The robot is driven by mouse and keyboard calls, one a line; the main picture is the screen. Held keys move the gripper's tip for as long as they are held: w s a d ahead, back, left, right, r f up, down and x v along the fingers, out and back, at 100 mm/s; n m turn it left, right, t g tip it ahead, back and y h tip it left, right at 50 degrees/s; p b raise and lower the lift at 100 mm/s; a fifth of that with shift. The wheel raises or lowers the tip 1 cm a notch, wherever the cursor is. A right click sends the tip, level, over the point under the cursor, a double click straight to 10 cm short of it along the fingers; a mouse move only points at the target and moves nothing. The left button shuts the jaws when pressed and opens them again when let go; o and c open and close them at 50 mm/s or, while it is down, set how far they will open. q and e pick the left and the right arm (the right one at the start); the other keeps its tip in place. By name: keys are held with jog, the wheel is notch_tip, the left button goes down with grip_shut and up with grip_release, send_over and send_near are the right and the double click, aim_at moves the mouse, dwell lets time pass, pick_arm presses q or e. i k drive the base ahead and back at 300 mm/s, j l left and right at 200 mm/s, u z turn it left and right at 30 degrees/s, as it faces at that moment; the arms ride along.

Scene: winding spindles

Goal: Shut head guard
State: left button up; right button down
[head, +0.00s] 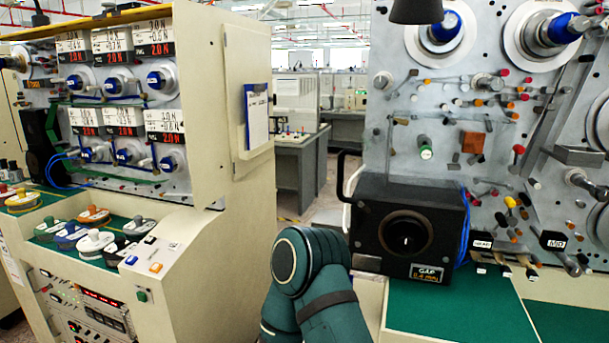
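No part is clearly marked as the head guard, so I cannot tell for certain which one it is. A black box (382,213) with a round dark opening and a label at its lower right is mounted on the right machine. A black bar handle (341,185) stands out at its left side. I cannot tell whether a cover there is open or shut. A teal arm link of mine (320,279) rises from the bottom middle, in front of and below the box. Neither of my grippers is in view.
The right machine's grey panel (552,105) carries spools, pegs and blue cables. A green worktop (459,311) lies below it. The left winding machine (222,100) has spindles and a control console (157,245). An aisle with grey cabinets (297,157) opens between the machines.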

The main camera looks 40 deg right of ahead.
aim_at(348, 150)
jog(key=i+j+z, duration=0.1)
jog(key=z, duration=0.35)
jog(key=i+j+z, duration=0.15)
jog(key=z, duration=0.3)
jog(key=i+j+z, duration=0.15)
jog(key=z, duration=0.3)
jog(key=i+z, duration=0.2)
jog(key=z, duration=0.15)
jog(key=i+j+z, duration=0.15)
jog(key=z, duration=0.2)
jog(key=i+j+z, duration=0.15)
jog(key=z, duration=0.2)
